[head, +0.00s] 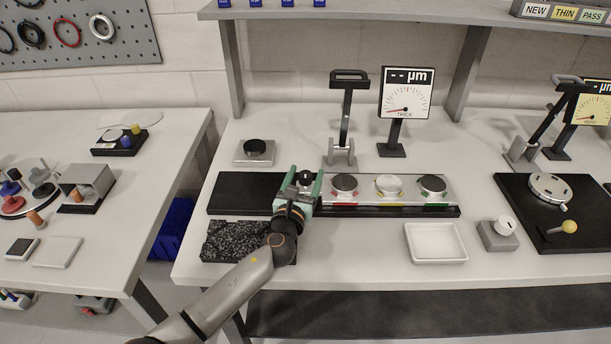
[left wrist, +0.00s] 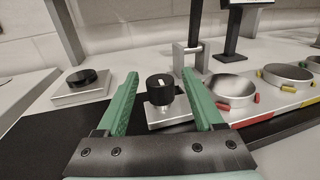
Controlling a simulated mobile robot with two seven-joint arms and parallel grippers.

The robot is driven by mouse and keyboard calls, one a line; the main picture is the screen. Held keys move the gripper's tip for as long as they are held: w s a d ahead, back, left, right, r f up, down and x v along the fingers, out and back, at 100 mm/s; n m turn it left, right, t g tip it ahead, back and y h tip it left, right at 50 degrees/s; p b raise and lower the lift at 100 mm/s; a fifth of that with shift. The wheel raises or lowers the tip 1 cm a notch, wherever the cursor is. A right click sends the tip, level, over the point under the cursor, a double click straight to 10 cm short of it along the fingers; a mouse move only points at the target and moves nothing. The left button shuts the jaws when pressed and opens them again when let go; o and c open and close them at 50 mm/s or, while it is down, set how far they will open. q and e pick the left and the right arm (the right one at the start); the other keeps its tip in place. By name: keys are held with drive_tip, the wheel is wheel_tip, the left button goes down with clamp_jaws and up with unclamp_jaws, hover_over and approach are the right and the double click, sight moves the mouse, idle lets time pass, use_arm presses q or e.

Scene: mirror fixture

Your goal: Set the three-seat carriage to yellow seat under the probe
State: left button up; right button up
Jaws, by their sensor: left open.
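The three-seat carriage (head: 409,199) is a silver bar on a black rail (head: 240,190). Its red-marked seat (head: 344,185) holds a dark disc, its yellow-marked seat (head: 388,186) a pale one, its green-marked seat (head: 432,186) a dark one. The red seat is in front of the upright probe stand (head: 341,155). A black knob (left wrist: 160,88) with a white mark stands at the carriage's left end. My left gripper (head: 305,178) is open, with its green fingers on either side of the knob; contact cannot be told. My right gripper is not in view.
A dial gauge (head: 405,95) stands behind the carriage. A silver block with a black top (head: 254,152) is behind the rail. A speckled black slab (head: 222,241) and a white tray (head: 435,243) lie in front. The rail's left part is bare.

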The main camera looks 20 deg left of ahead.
use_arm(q)
drive_tip(key=shift+w, duration=0.2)
clamp_jaws()
idle(0.5)
idle(0.9)
